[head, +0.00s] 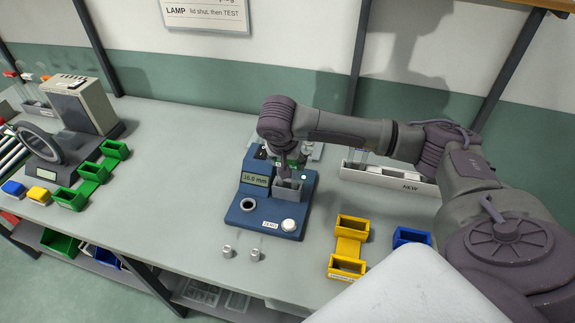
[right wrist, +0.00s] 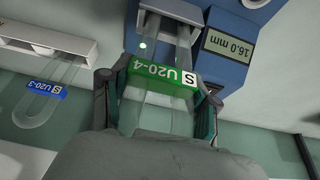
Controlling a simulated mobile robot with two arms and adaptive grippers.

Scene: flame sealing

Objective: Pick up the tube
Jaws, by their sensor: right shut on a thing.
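The tube (right wrist: 160,73) is a clear glass U-shape with a green label reading U20-4. My right gripper (head: 290,172) is over the blue gauge (head: 244,213), whose display reads 16.0 mm. In the right wrist view, the fingers of my right gripper (right wrist: 155,85) are on both sides of the green label, shut on the tube. The far part of the tube reaches to the grey holder of the gauge; I cannot tell whether it still rests there. In the head view the tube is mostly hidden by the gripper. My left gripper is not in view.
A white rack (head: 405,183) marked NEW stands right of the gauge; another tube (right wrist: 45,88) labelled U20-3 shows near it. Yellow bins (head: 349,248) and a blue bin (head: 411,236) stand right. Green bins (head: 92,172) stand left. Two small metal pieces (head: 255,254) lie in front.

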